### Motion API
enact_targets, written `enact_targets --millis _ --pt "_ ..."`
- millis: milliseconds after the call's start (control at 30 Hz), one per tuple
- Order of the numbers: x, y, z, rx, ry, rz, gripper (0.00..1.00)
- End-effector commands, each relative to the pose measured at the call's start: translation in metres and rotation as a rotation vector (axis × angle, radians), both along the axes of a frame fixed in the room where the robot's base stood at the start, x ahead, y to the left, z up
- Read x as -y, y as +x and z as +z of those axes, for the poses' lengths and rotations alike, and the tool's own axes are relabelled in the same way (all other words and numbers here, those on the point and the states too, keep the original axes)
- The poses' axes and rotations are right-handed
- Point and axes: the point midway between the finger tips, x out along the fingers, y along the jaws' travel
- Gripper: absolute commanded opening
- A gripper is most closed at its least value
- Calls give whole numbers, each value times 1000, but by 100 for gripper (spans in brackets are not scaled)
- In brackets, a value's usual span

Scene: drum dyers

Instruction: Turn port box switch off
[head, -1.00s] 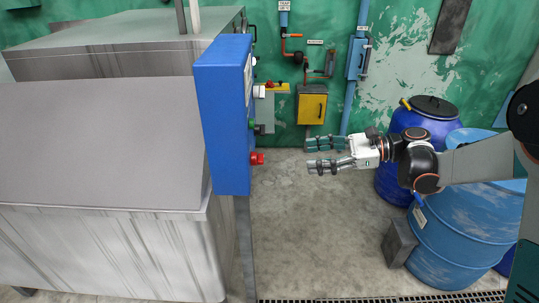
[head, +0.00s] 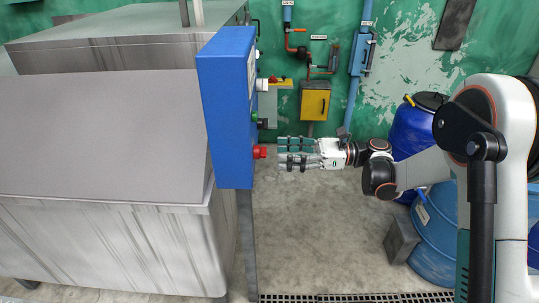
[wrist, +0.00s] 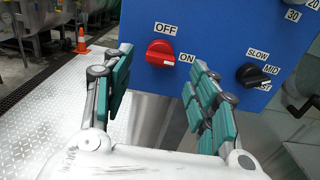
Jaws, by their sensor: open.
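The blue control box (head: 226,110) hangs beside the grey steel machine. Its red switch knob (head: 260,152) sticks out low on its right side. In the wrist view the red knob (wrist: 160,53) sits between OFF and ON labels, its white mark at the lower right, toward ON. My gripper (head: 280,157) is open and empty, just right of the knob with a small gap. In the wrist view its green-padded fingers (wrist: 160,80) lie left and right of the knob, slightly below it. I see no contact.
A black SLOW/MID selector knob (wrist: 264,75) is close beside the right finger. The steel machine (head: 105,140) fills the left. Blue drums (head: 437,235) stand at the right, and a yellow box (head: 314,101) hangs on the back wall. The floor between is clear.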

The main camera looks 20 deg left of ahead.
Motion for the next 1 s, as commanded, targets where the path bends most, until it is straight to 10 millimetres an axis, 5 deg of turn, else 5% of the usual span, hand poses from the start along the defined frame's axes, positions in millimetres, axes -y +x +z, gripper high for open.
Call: enact_targets --millis 300,700,900,1000 --pt "-42 -10 -1 0 0 1 53" --pt "-48 -11 0 1 0 -1 53" --pt "-48 -11 0 1 0 0 9" --pt "-48 -11 0 1 0 -1 9"
